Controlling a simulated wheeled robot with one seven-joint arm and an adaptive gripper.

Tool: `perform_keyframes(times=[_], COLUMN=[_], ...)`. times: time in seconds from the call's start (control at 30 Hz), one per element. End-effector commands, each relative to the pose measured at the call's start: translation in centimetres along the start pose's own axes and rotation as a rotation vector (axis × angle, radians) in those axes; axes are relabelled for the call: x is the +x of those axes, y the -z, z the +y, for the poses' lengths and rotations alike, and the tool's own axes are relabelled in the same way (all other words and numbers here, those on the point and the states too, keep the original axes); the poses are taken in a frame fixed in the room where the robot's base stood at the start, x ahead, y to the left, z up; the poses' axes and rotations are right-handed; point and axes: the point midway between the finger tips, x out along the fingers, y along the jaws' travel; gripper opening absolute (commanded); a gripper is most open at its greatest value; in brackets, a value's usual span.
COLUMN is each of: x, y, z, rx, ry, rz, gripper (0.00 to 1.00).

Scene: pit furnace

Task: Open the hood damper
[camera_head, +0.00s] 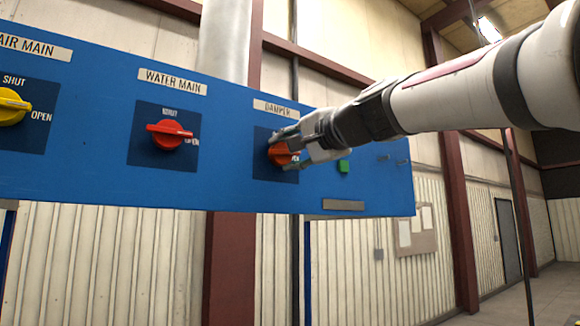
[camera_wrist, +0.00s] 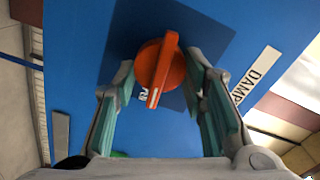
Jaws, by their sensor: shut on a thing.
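The hood damper knob (camera_head: 279,153) is an orange-red rotary handle on a dark blue square under the DAMPER label (camera_head: 275,107). My gripper (camera_head: 284,143) reaches it from the right and partly covers it. In the wrist view the knob (camera_wrist: 160,66) lies between the two fingers of my gripper (camera_wrist: 164,72), which is shut on it. A white mark on one end of the knob's bar is beside partly visible lettering, seemingly the end of OPEN. The SHUT lettering is hidden.
The knob is on a blue panel (camera_head: 230,185). A red WATER MAIN knob (camera_head: 171,135) and a yellow AIR MAIN knob (camera_head: 13,106) are to its left. A green button (camera_head: 343,166) is just right of and below my gripper. A grey plate (camera_head: 343,205) is near the panel's lower edge.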

Motion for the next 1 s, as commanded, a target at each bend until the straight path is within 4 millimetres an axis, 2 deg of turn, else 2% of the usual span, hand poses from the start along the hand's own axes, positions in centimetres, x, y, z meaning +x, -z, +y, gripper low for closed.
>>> perform_keyframes(times=[0.3, 0.87, 0.9, 0.97, 1.0], x=[-0.01, 0.03, 0.03, 0.03, 0.02], y=[0.0, 0.01, 0.01, 0.02, 0.02], z=[0.15, 0.23, 0.22, 0.21, 0.2], rx=[0.122, 0.148, 0.148, 0.148, 0.147], ry=[-0.002, -0.002, -0.002, -0.002, -0.002], rz=[0.0, 0.0, 0.0, 0.0, 0.0], gripper=[0.11, 0.11, 0.47, 0.59, 0.59])
